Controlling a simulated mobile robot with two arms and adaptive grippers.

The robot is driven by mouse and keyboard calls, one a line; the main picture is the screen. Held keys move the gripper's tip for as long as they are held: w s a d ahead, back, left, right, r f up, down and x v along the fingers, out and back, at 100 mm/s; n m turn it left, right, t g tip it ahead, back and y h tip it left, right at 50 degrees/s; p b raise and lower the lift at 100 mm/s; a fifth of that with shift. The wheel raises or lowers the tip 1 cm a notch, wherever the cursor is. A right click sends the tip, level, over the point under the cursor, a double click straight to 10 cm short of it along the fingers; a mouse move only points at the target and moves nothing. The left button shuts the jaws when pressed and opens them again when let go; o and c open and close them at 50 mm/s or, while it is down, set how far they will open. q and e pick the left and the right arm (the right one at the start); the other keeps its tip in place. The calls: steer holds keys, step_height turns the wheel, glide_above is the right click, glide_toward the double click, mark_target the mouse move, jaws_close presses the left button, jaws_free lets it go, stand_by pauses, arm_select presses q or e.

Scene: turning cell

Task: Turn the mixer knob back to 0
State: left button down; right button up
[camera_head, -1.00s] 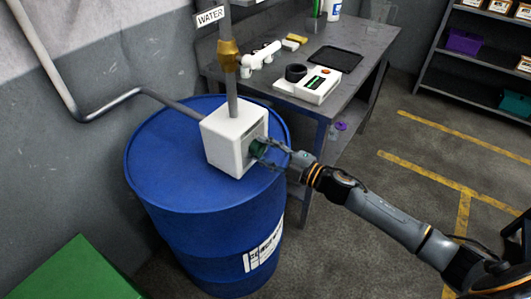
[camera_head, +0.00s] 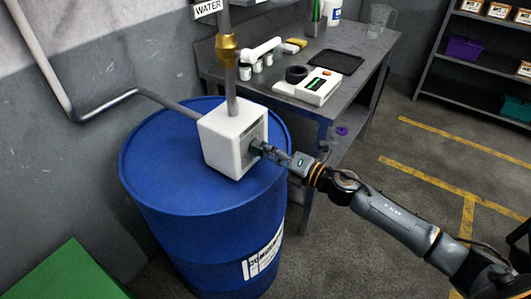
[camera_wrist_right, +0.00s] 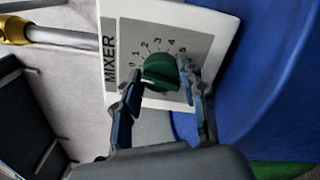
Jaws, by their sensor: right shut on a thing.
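The mixer box (camera_head: 222,140) is a white block on the blue drum, fixed at the lower end of a vertical pipe. Its face shows in the right wrist view as a panel (camera_wrist_right: 112,25) marked MIXER, with a numbered scale. The green knob (camera_wrist_right: 160,72) sits in the middle of that scale; I cannot tell surely which number it points to. My right gripper (camera_wrist_right: 160,69) is shut on the knob, one finger on each side. In the head view the right gripper (camera_head: 262,150) reaches the box face from the right and mostly hides the knob. My left gripper is not in view.
The blue drum (camera_head: 165,180) stands under the box. A grey workbench (camera_head: 345,85) behind holds a white device (camera_head: 308,86), a black tray (camera_head: 337,61) and white pipe fittings. A green box (camera_head: 65,275) is at lower left. The floor at right is clear.

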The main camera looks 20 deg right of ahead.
steer(key=shift+f+n, duration=0.1)
steer(key=shift+n, duration=0.6)
steer(key=o, duration=1.1)
steer(key=shift+o, duration=0.2)
steer(key=shift+s, duration=0.1)
steer(key=v, duration=1.2)
